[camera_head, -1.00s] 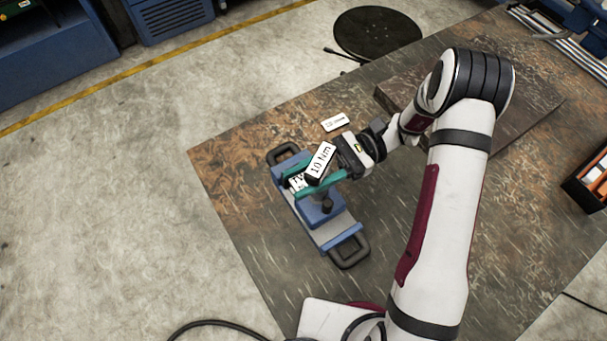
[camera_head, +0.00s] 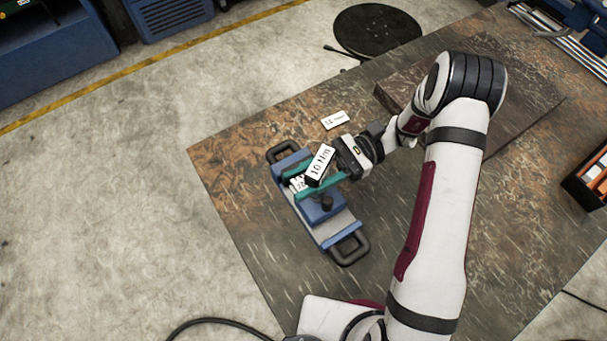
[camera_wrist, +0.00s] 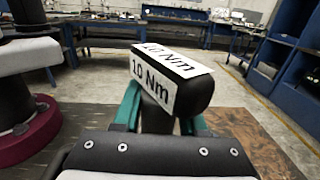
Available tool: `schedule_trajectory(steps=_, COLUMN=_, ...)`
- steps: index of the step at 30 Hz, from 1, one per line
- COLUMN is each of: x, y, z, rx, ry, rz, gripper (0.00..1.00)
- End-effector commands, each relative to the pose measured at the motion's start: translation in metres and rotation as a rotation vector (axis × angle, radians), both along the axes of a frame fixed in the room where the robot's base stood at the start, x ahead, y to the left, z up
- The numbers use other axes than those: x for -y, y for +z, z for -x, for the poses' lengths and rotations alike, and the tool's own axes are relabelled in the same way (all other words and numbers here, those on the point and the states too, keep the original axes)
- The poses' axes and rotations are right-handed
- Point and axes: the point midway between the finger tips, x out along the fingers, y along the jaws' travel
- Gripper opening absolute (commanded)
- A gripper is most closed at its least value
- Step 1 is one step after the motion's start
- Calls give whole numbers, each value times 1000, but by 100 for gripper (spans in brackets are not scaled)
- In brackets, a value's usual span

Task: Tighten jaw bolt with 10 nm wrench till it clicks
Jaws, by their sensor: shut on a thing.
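The 10 Nm wrench (camera_head: 320,166) has a black body with white "10 Nm" labels. My gripper (camera_head: 333,180), with teal fingers, is shut on it above the blue and grey vise (camera_head: 322,208). In the wrist view the wrench (camera_wrist: 162,80) stands up between the teal fingers, its labelled end toward the camera. The jaw bolt is not clearly visible; the wrench and fingers cover that part of the vise. I cannot tell whether the wrench's lower end sits on the bolt. Another white label shows beside the fingers, partly hidden.
A small white labelled piece (camera_head: 334,120) lies on the worn brown table (camera_head: 235,165) behind the vise. A raised dark plate (camera_head: 520,95) is under my arm. An orange and black bin (camera_head: 588,180) stands at the right. The table's left part is clear.

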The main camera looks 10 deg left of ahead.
Motion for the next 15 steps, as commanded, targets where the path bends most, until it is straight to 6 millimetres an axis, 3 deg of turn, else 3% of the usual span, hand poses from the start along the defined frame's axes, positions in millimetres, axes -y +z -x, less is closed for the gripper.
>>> schedule_trajectory(steps=15, x=0, y=-13, z=0, rx=0, ry=-1, rz=0, gripper=0)
